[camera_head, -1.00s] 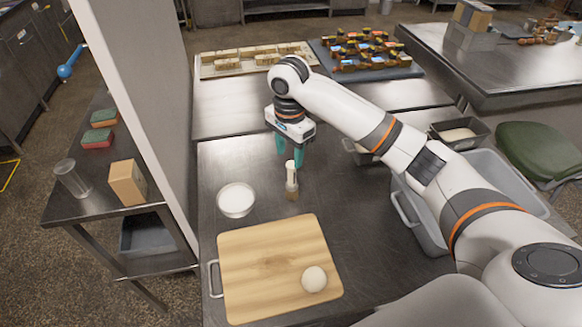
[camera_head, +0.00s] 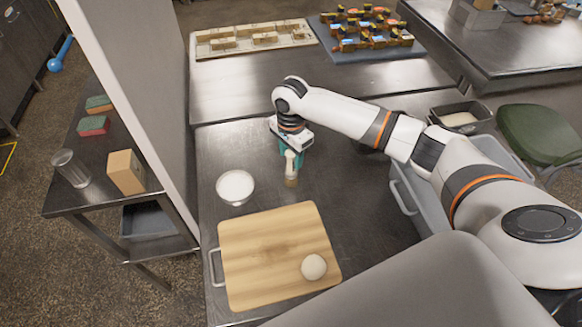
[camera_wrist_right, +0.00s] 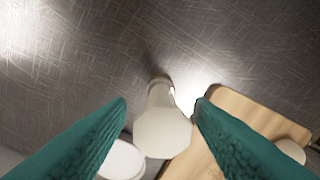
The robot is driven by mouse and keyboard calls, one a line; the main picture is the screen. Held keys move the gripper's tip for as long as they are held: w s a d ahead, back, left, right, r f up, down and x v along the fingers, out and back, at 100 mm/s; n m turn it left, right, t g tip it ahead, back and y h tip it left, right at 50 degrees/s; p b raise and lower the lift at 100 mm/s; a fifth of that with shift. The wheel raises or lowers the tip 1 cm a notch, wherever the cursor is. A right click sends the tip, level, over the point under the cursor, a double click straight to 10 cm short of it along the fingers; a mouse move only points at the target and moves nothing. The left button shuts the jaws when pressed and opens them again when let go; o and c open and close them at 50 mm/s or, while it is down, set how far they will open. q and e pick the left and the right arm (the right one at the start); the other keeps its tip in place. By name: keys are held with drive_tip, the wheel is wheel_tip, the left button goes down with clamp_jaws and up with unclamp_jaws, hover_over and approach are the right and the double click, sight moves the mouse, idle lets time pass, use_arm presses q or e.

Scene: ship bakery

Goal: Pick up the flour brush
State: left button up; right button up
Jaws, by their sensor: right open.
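In the right wrist view the brush's pale handle end (camera_wrist_right: 163,133) lies between the two teal fingers of my right gripper (camera_wrist_right: 160,108). The fingers are open, with a gap to the handle on both sides. My left gripper is not in view.
A bowl of flour (camera_head: 235,187) stands left of the brush. A wooden cutting board (camera_head: 270,240) with a dough ball (camera_head: 314,267) lies in front. A grey bin (camera_head: 405,196) is to the right. A partition (camera_head: 150,110) borders the table's left side.

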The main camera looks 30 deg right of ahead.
drive_tip(key=shift+s+f, duration=0.1)
drive_tip(key=shift+f, duration=0.85)
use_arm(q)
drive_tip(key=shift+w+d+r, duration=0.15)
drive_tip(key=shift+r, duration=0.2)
use_arm(e)
drive_tip(key=shift+f, duration=0.2)
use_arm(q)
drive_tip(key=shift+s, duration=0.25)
use_arm(e)
drive_tip(key=c, duration=0.9)
drive_tip(key=shift+r, duration=0.1)
